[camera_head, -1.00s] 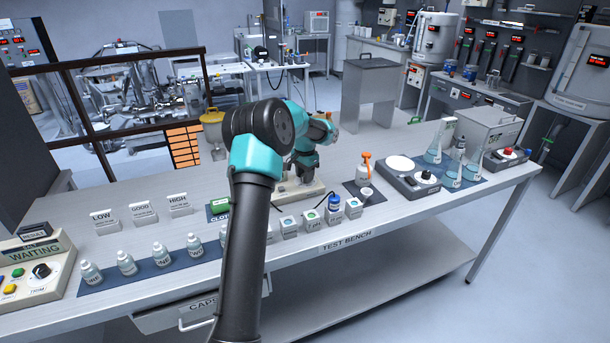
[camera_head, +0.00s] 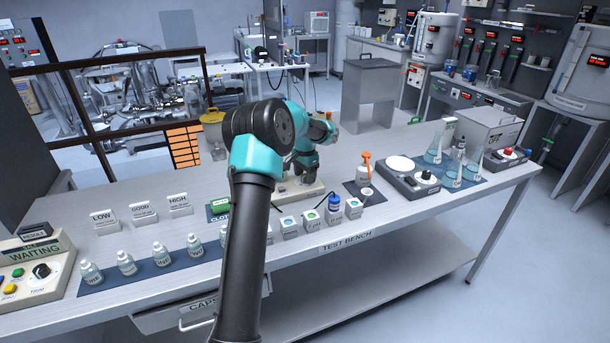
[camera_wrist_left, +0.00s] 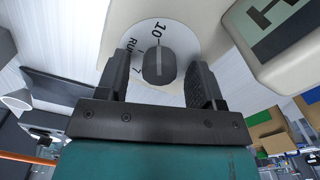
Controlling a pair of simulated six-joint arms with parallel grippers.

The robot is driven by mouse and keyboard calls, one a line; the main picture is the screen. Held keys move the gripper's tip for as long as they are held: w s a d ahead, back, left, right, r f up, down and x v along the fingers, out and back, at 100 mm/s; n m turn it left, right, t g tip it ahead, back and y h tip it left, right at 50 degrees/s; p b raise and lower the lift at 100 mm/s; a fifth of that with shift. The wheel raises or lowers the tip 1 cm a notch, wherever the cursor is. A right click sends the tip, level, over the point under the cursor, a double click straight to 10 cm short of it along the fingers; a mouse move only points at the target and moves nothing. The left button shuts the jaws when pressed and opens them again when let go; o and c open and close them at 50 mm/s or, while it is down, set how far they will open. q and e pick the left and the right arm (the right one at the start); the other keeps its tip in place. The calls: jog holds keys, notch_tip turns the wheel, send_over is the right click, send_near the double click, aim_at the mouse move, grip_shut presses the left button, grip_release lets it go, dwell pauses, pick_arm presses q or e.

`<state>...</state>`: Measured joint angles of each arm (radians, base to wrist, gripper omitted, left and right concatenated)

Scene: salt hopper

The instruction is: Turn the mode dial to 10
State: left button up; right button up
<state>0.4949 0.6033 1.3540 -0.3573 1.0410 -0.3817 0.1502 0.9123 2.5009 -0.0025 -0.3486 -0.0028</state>
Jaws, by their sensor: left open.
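The mode dial (camera_wrist_left: 159,66) is a dark round knob on a white disc (camera_wrist_left: 182,42) marked 10, RUN and 7, in the left wrist view. A pale line on the knob runs up the picture, roughly toward the 10. My left gripper (camera_wrist_left: 158,84) is open, with one finger on each side of the knob and a gap visible on both sides. I cannot tell how deep the fingertips reach. In the head view, my left arm hides the dial, and the gripper is over a beige device base (camera_head: 299,192) on the bench.
Small labelled boxes (camera_head: 310,221) stand in front of the device. An orange-topped bottle (camera_head: 365,170) and a hotplate (camera_head: 408,180) stand to its right. Several small bottles (camera_head: 126,263) line the bench at left. A beige block with a dark label (camera_wrist_left: 275,40) is close beside the dial.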

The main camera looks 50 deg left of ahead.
aim_at(305, 176)
pick_arm(q)
jog(key=shift+r, duration=0.1)
notch_tip(305, 176, up, 17)
dwell(0.7)
jog(key=shift+r, duration=0.1)
